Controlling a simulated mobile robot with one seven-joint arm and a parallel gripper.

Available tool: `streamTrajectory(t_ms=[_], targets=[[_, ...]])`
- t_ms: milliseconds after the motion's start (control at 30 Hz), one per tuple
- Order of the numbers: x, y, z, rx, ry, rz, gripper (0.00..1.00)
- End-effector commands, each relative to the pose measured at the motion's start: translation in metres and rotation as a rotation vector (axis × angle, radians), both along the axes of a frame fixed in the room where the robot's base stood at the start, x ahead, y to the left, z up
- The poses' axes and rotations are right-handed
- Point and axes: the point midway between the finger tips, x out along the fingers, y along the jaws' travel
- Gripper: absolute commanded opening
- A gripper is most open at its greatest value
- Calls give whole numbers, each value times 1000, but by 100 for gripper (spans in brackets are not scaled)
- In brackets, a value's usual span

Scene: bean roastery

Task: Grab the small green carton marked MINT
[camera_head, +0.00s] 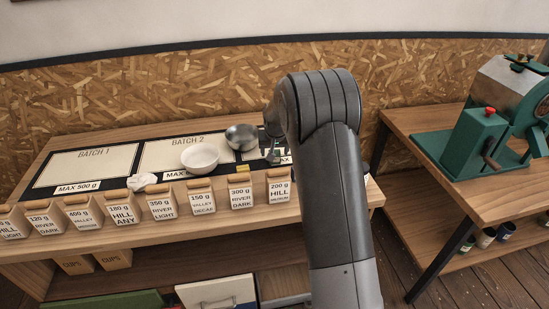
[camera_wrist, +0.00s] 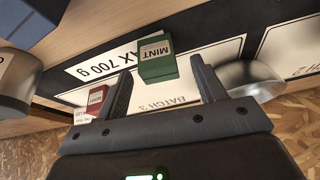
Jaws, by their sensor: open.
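The small green carton marked MINT (camera_wrist: 157,67) stands out in the wrist view, on the white area near the label ending in 700 g. My gripper (camera_wrist: 161,66) is open, with one finger to the left of the carton and one to the right. Clear gaps show on both sides in the picture, and I see no contact. In the head view my gripper (camera_head: 270,147) is over the right part of the batch bench, partly hidden by my arm. The carton cannot be made out clearly there.
A red carton (camera_wrist: 97,98) lies left of my left finger. A metal bowl (camera_wrist: 252,78) is at the right, also in the head view (camera_head: 242,137), beside a white bowl (camera_head: 200,158). Several labelled bins (camera_head: 161,203) line the front. A green machine (camera_head: 478,137) stands right.

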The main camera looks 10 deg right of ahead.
Motion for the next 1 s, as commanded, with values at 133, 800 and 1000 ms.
streamTrajectory(t_ms=[133,800,1000], targets=[[7,-1,-16,0,1,0,64],[7,-1,-17,0,0,0,27],[7,-1,-16,0,0,0,16]])
